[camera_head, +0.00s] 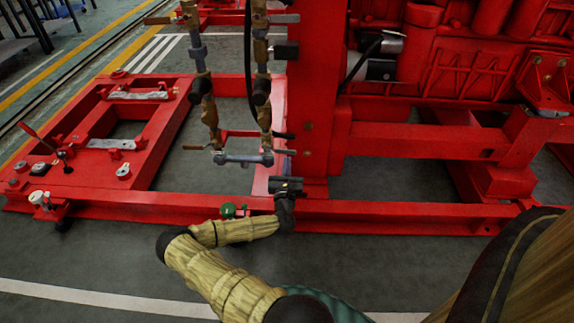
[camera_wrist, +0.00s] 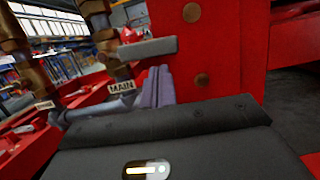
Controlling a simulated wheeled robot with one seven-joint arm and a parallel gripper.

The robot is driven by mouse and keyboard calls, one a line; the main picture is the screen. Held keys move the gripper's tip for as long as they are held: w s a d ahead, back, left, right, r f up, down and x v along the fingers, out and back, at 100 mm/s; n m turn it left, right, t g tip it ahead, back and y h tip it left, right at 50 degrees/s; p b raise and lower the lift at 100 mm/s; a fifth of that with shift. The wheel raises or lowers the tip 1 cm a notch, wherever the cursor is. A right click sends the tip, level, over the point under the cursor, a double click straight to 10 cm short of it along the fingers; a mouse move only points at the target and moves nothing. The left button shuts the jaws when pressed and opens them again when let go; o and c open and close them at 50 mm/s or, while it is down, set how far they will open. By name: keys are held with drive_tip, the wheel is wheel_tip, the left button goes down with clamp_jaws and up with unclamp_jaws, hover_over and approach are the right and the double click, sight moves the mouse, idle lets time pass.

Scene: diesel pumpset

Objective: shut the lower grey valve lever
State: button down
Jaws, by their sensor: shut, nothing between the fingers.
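The lower grey valve lever (camera_wrist: 148,48) shows in the wrist view as a flat grey bar. It sticks out sideways to the right from a brass valve (camera_wrist: 107,45) on the vertical pipe. In the head view the lever (camera_head: 284,135) is a small dark bar beside the red post. My gripper (camera_wrist: 158,72) is shut and empty, its two fingers together just below the lever in the picture. Whether they touch it I cannot tell. In the head view my gripper (camera_head: 285,155) is low by the foot of the post.
The red post (camera_head: 312,100) stands close to the right of the lever. A grey lower pipe (camera_head: 243,158) and a MAIN label (camera_wrist: 121,87) are left of my fingers. A second pipe (camera_head: 200,85) runs further left. The red base rail (camera_head: 400,213) lies below.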

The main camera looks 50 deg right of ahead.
drive_tip(key=s+a+f+b, duration=0.4)
drive_tip(key=s+a+f, duration=0.1)
drive_tip(key=s+a, duration=0.1)
drive_tip(key=shift+a+f, duration=0.35)
drive_tip(key=shift+a, duration=0.45)
idle(0.9)
